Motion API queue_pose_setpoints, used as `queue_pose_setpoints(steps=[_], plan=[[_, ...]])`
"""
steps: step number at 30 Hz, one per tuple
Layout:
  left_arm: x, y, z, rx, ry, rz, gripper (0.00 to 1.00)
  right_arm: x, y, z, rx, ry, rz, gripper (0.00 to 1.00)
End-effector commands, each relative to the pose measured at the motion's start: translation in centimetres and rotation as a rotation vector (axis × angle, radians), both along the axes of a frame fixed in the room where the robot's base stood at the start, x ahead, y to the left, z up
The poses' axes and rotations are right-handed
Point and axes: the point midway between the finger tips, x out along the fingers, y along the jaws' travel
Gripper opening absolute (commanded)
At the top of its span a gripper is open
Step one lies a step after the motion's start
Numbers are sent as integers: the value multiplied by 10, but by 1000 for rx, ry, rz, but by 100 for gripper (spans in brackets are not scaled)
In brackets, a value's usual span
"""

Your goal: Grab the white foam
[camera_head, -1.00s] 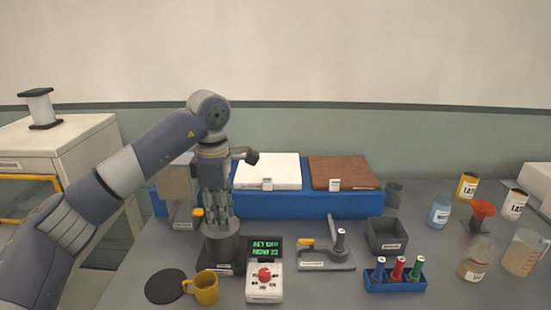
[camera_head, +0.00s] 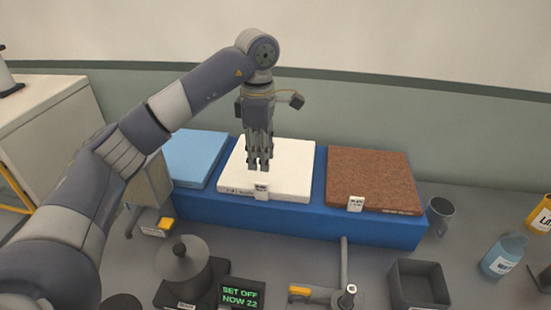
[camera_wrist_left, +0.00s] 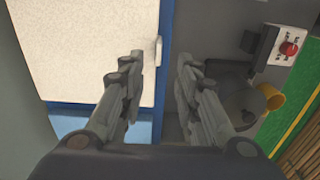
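The white foam (camera_head: 290,170) is a flat, pale slab lying on the blue platform (camera_head: 290,217), between a light blue slab and a brown slab. A small white tag hangs on its front edge. In the left wrist view the white foam (camera_wrist_left: 85,50) fills the upper left. My left gripper (camera_head: 258,167) points down in front of or over the left-middle part of the foam; I cannot tell the height. My right gripper is not in view.
The light blue slab (camera_head: 197,158) is left of the foam and the brown slab (camera_head: 370,178) right. In front stand a grey round device (camera_head: 183,262), a display (camera_head: 240,293) and a grey bin (camera_head: 418,285). A grey cup (camera_head: 440,216) is at the right.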

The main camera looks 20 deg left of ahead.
Motion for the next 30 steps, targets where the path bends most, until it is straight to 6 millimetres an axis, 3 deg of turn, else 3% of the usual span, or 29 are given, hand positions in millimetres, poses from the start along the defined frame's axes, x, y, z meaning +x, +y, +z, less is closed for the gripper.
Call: queue_pose_setpoints(steps=[8, 14, 20, 24, 30], plan=[[0, 0, -37, 0, 2, 1, 30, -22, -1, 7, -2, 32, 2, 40], [0, 1, -50, 0, 3, 1, 30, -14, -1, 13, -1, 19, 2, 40], [3, 4, -76, 0, 5, 1, 30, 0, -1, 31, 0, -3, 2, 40], [3, 3, -91, -1, 3, 0, 30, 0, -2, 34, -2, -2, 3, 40], [4, 3, -96, -1, 0, 0, 30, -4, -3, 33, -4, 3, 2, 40]])
